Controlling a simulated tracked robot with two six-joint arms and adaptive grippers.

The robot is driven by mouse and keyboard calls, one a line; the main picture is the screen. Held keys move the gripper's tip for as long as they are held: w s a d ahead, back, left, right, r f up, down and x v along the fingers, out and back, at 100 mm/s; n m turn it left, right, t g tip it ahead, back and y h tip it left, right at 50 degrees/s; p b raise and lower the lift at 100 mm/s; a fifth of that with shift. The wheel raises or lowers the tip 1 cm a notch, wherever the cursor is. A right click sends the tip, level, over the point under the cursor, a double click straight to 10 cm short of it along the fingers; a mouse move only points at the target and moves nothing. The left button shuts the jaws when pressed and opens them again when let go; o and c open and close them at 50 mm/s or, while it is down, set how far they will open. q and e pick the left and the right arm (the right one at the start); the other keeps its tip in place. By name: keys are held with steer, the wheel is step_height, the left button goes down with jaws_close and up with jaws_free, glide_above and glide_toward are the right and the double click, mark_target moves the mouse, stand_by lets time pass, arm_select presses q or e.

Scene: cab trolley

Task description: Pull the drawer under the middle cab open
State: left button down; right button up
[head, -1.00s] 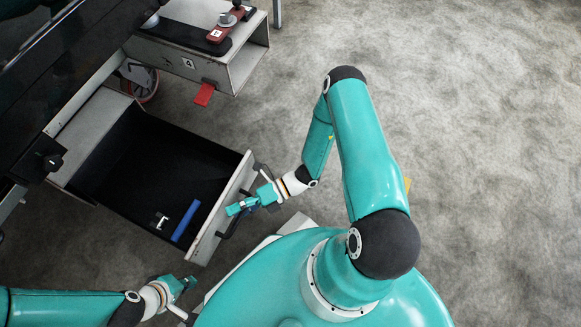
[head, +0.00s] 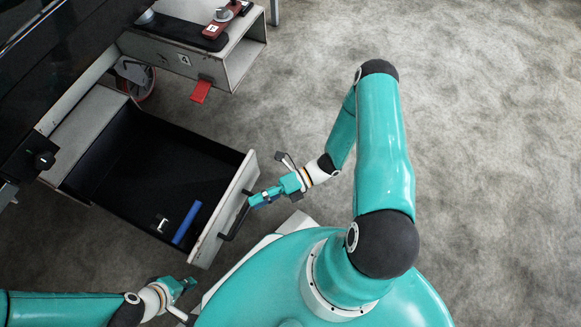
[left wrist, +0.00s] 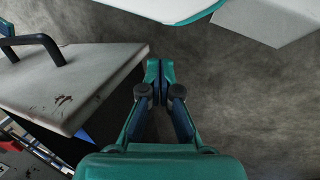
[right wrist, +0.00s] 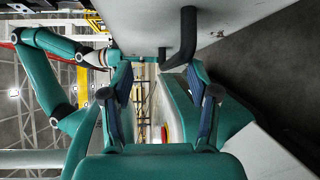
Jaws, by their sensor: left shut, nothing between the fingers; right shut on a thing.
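The drawer (head: 229,208) stands well open, with its black inside visible from above. Its black handle (head: 232,225) is on the pale front; in the right wrist view the handle (right wrist: 187,35) bends down close to my fingertips. My right gripper (head: 255,200) is at the handle's upper end and shut on it, although its fingers (right wrist: 160,75) look well apart and contact is hard to see. My left gripper (head: 192,283) is shut and empty near the drawer's lower corner. Its closed fingertips (left wrist: 159,68) are beside the drawer front (left wrist: 85,85) in the left wrist view.
A blue bar (head: 186,223) and a small white piece (head: 163,224) lie in the drawer. Above it is a neighbouring cab (head: 185,62) with a red tab (head: 201,91) sticking out. A black knob (head: 44,159) is at the left. Grey floor (head: 480,150) is free at right.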

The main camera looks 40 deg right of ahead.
steer(key=f+b+v, duration=0.1)
steer(key=b+v, duration=0.2)
steer(key=v, duration=0.6)
steer(key=shift+s+f, duration=0.45)
steer(key=shift+f, duration=0.1)
stand_by(0.5)
